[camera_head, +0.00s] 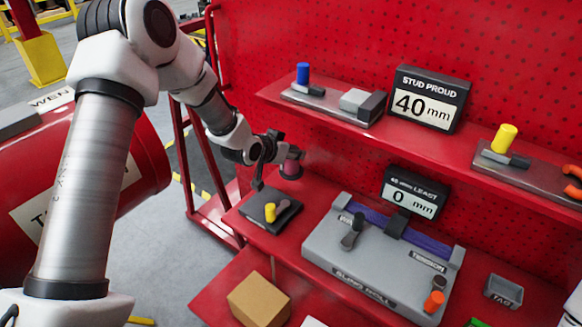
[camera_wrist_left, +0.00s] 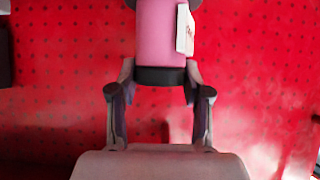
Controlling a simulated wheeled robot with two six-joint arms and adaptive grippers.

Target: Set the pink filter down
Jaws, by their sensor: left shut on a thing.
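The pink filter (camera_wrist_left: 160,45) is a pink cylinder with a dark band at its lower end and a white label on its right side in the left wrist view. My left gripper (camera_wrist_left: 157,85) is shut on it. In the head view the filter (camera_head: 291,165) looks small and dark pink, held by my left gripper (camera_head: 282,158) at the left end of the lower red shelf, in front of the red pegboard. I cannot tell whether its base touches the shelf. My right gripper is not in view.
A dark tray (camera_head: 287,219) with a yellow knob sits just below the filter. A grey sling roll unit (camera_head: 320,253) stands right of it, with a small grey tray (camera_head: 503,290) further right. The upper shelf (camera_head: 275,92) runs above. A cardboard box (camera_head: 258,300) sits lower down.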

